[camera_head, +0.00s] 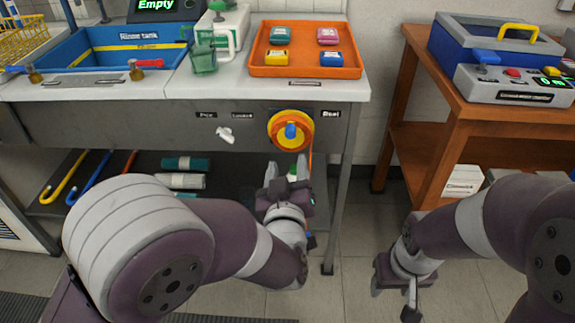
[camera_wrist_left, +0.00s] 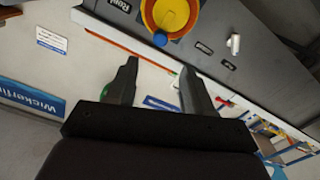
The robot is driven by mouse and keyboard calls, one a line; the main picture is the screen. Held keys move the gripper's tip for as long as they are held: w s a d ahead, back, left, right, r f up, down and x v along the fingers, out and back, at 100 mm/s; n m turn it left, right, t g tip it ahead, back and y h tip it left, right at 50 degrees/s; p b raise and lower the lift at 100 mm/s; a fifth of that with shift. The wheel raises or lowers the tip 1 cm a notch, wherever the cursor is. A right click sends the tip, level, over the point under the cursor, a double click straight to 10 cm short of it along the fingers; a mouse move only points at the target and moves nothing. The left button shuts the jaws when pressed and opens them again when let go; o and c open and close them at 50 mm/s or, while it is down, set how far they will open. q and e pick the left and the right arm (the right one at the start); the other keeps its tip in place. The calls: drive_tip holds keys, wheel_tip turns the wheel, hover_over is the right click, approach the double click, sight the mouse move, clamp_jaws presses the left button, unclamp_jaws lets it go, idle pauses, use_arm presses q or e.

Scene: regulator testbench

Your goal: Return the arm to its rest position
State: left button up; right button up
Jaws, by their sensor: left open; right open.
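My left gripper (camera_head: 287,172) is open and empty in front of the bench, just below the round yellow-and-orange reel (camera_head: 291,130) on the bench's front panel. In the left wrist view, its two fingers (camera_wrist_left: 158,85) stand apart with nothing between them, and the reel (camera_wrist_left: 170,14) shows beyond them at the top. My right gripper (camera_head: 396,287) is open, low over the floor between the bench and the wooden cart. It points downward and holds nothing that I can see.
The bench holds a blue rinse tank (camera_head: 122,50), a green cup (camera_head: 204,60) and an orange tray (camera_head: 306,71) with several coloured packs. A white handle (camera_head: 226,134) is on the front panel. A wooden cart (camera_head: 470,108) stands at right. Floor between them is clear.

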use_arm(q)
drive_tip(key=shift+s, duration=0.25)
